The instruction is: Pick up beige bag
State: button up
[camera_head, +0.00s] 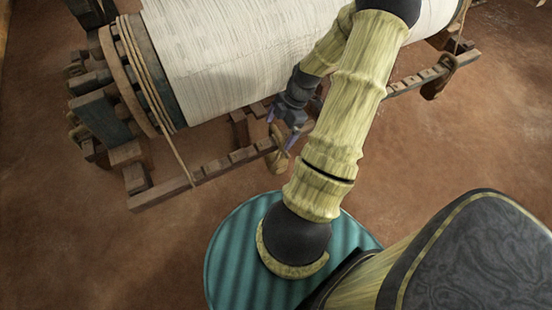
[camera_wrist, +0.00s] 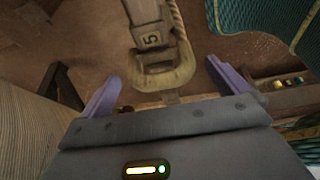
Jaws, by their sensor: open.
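A beige, bag-like piece (camera_head: 280,162) hangs by the front beam of the loom, just below my gripper in the head view. In the wrist view the beige bag (camera_wrist: 164,76) shows a rounded, looped end, a band marked 5 and a twisted cord. My gripper (camera_head: 281,128) has two purple fingers spread apart. In the wrist view the rounded end lies between and ahead of the fingertips, with a gap on both sides. Nothing is held. I cannot tell how far the bag is from the fingers in depth.
The loom's large roll of pale cloth (camera_head: 230,50) stands close behind my gripper. A notched wooden beam (camera_head: 215,168) runs along its front. A similar hanging piece (camera_head: 436,86) is at the right end. The brown floor at left is clear.

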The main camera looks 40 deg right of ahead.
aim_at(275, 140)
jog(key=b+x, duration=0.1)
jog(key=x, duration=0.4)
dwell(0.6)
jog(key=shift+w, duration=0.1)
jog(key=c, duration=1.7)
jog(key=shift+r, duration=0.15)
jog(key=shift+c, duration=0.2)
